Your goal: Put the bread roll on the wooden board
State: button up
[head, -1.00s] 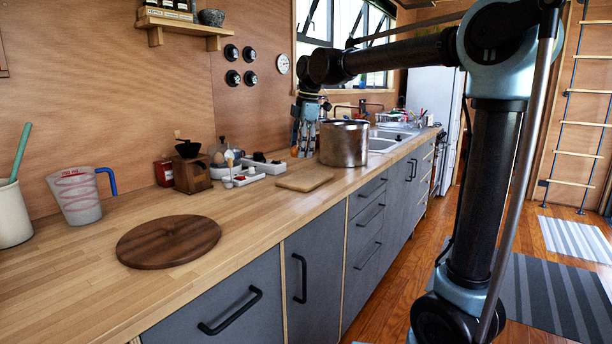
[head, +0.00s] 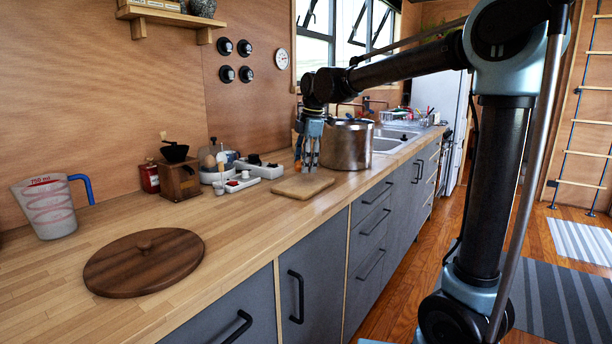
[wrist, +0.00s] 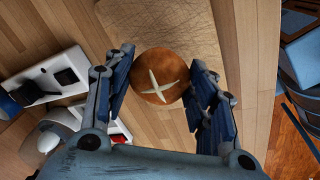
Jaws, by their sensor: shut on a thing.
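The bread roll (wrist: 160,78) is round and brown with a pale cross on top. In the wrist view it sits between the two fingers of my gripper (wrist: 162,60), which is shut on it. In the head view my gripper (head: 307,162) points down over the back part of the wooden board (head: 303,187), and the roll cannot be made out there. The board also shows in the wrist view (wrist: 185,25), pale and flat, behind and partly hidden by the roll. I cannot tell whether the roll touches it.
A large metal pot (head: 347,146) stands just right of my gripper. A white tray (head: 240,183) with small items and a coffee grinder (head: 178,178) lie to the left. A round dark wooden lid (head: 145,264) lies nearer, with free counter around it.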

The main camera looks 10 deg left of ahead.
jog(key=shift+f, duration=2)
jog(key=o, duration=1.1)
jog(key=shift+f, duration=0.1)
